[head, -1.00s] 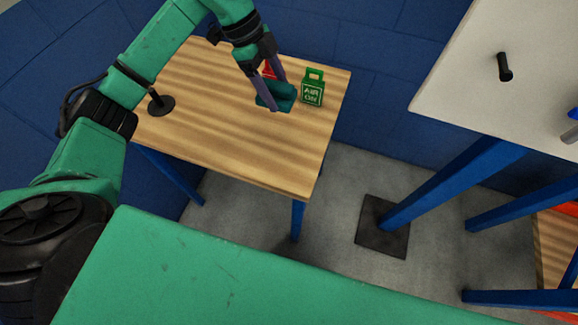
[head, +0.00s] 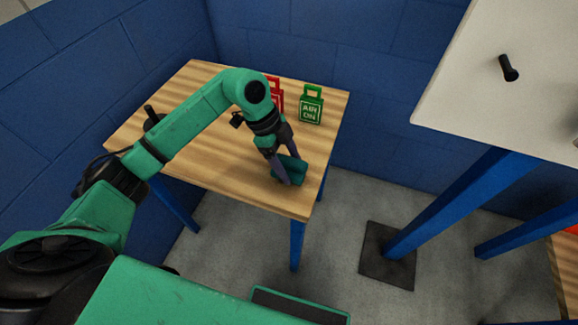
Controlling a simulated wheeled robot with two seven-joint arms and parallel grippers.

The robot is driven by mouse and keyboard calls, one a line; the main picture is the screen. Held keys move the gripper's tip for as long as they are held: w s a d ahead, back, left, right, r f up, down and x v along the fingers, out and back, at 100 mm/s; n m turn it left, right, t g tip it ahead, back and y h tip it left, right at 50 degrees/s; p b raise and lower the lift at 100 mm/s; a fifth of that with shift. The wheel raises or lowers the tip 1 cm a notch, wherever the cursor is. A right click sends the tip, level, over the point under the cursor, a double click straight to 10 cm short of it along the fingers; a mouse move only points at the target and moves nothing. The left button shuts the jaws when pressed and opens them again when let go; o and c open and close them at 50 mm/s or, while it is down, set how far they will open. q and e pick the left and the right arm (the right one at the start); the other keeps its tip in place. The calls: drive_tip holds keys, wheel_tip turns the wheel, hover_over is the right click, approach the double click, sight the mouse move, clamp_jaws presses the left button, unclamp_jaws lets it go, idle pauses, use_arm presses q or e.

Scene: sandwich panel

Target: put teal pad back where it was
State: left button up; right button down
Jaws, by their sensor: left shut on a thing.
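The teal pad (head: 294,168) is in my left gripper (head: 287,169), near the front right part of the wooden table (head: 240,191). The gripper's two fingers are shut on it, one on each side. I cannot tell whether the pad touches the table top or hangs just above it. My right gripper is not in view.
A green tag reading "AIR ON" (head: 311,104) and a red tag (head: 275,92) stand at the table's back. A black peg (head: 152,117) is at the left, partly behind my arm. A white panel (head: 480,95) with a black peg (head: 508,68) is at the right.

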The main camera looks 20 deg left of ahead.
use_arm(q)
drive_tip(key=shift+f, duration=0.8)
drive_tip(key=shift+f, duration=0.2)
drive_tip(key=o, duration=1.2)
drive_tip(key=shift+o, duration=0.2)
drive_tip(key=v, duration=1.2)
drive_tip(key=shift+r, duration=0.25)
drive_tip(key=shift+s, duration=0.1)
